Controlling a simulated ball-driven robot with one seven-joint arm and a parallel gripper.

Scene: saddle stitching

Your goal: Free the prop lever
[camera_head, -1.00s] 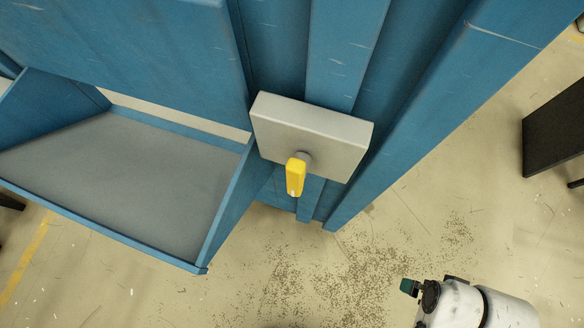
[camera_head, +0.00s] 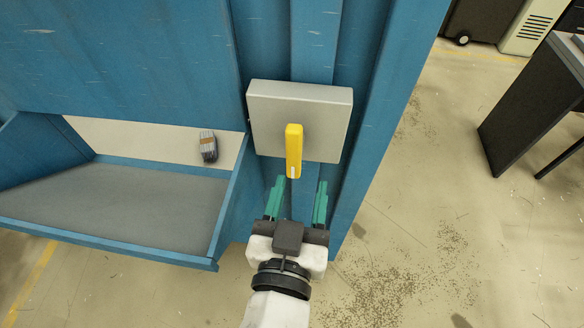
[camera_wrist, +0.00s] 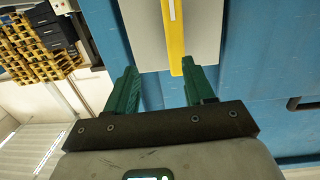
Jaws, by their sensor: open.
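The prop lever (camera_head: 293,150) is a yellow handle on a grey box (camera_head: 335,120) fixed to the blue machine. It hangs straight down, with a pale mark at its lower end. My gripper (camera_head: 298,184) is open, its two green fingers pointing up toward the lever from below. In the head view the lever's lower end lies above and between the fingertips. In the wrist view the lever (camera_wrist: 175,30) is ahead of the fingers, closer to the right one. I cannot tell from these views whether any finger touches it.
A blue-rimmed grey tray (camera_head: 140,205) sticks out to the left of the box. A small dark bundle (camera_head: 208,147) shows behind it. A dark desk (camera_head: 530,100) stands at the right. The floor (camera_head: 420,220) between is open.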

